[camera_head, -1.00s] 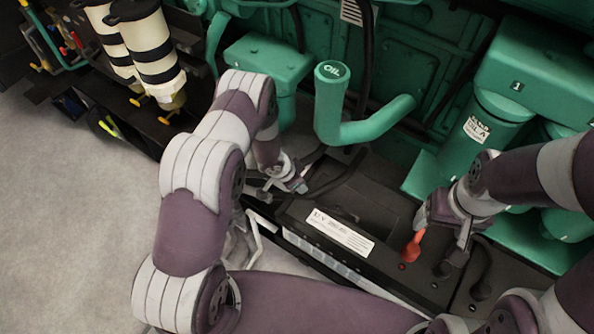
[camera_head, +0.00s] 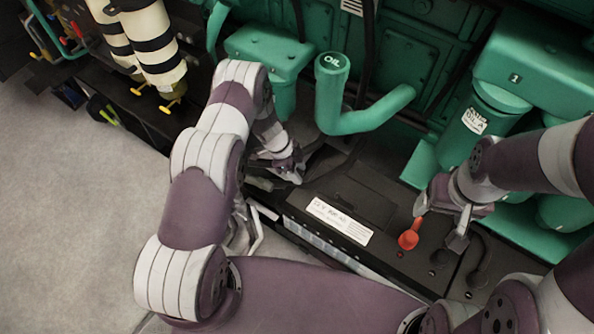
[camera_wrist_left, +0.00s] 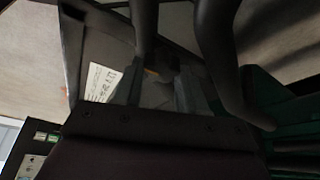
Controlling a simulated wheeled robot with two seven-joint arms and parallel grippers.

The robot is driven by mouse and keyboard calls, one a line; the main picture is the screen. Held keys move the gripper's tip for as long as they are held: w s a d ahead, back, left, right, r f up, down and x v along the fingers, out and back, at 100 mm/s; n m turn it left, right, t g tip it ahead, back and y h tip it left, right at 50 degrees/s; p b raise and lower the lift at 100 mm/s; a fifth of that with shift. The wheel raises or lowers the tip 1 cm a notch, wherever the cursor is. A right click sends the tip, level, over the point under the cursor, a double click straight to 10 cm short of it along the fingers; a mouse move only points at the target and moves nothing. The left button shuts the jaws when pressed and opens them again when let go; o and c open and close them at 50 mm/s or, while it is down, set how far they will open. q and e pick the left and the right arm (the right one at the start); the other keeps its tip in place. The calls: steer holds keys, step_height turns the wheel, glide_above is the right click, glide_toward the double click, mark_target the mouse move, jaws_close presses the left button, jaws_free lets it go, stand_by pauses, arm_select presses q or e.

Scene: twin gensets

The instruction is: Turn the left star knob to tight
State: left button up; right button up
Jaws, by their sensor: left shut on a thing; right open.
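My left gripper (camera_head: 285,170) reaches down at the left end of the black battery (camera_head: 375,204), beside the green engine. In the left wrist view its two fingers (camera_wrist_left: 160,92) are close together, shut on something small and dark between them. My right gripper (camera_head: 438,222) is open above the right part of the battery, close to the red terminal cap (camera_head: 408,240). I cannot tell whether it touches the cap.
A green oil filler pipe (camera_head: 365,118) rises behind the battery, between my arms. Dark hoses (camera_wrist_left: 218,60) pass close to my left fingers. A green filter canister (camera_head: 465,133) stands near my right arm. Striped cylinders (camera_head: 150,45) stand at upper left. Grey floor (camera_head: 75,220) is clear.

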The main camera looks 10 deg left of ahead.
arm_select(q)
steer(key=shift+m, duration=0.5)
steer(key=o, duration=1.1)
steer(key=shift+c, duration=0.2)
steer(key=b+v, duration=0.1)
steer(key=v, duration=1.1)
steer(key=shift+w+r+b, duration=0.2)
steer(key=shift+r+b, duration=0.1)
steer(key=shift+r, duration=0.05)
steer(key=shift+a, duration=0.1)
